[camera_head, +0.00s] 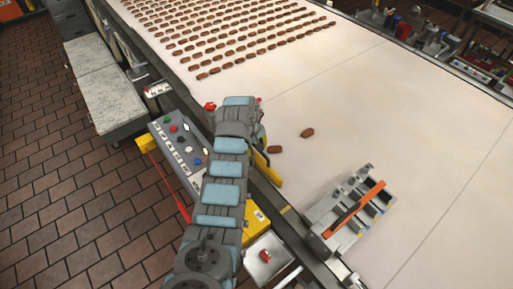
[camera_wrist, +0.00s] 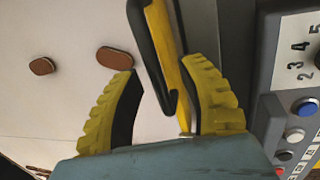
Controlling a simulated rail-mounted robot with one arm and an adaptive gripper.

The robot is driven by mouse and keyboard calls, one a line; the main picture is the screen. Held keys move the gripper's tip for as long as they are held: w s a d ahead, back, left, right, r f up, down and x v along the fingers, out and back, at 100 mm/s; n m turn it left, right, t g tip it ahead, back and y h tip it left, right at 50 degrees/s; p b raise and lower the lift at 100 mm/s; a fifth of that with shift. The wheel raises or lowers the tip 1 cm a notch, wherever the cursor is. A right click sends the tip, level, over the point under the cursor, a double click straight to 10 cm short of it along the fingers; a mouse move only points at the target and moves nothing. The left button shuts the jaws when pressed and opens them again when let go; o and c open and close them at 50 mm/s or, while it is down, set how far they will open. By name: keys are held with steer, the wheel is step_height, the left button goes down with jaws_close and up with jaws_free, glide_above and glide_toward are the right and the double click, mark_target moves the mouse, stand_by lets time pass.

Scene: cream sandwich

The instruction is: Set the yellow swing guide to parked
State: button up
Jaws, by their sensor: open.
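The yellow swing guide (camera_wrist: 173,62) is a yellow bar with a black edge strip. In the wrist view it runs between the two yellow ridged fingers of my gripper (camera_wrist: 158,72). The fingers are spread apart, one on each side of the bar, with a visible gap on the left; whether the right finger touches it I cannot tell. In the head view a short yellow part of the guide (camera_head: 267,167) shows at the belt's near edge, beside my arm. My arm hides the rest of it and most of my gripper there.
A grey control panel (camera_head: 167,133) with coloured buttons stands left of my arm. Two loose brown biscuits (camera_head: 307,133) lie on the pale belt (camera_head: 400,110), with rows of biscuits farther back. A grey fixture with an orange bar (camera_head: 360,205) stands to the right.

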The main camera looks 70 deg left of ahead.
step_height(320, 180, up, 7)
steer(key=s, duration=0.1)
steer(key=shift+s+d, duration=0.2)
steer(key=shift+r, duration=0.1)
stand_by(0.6)
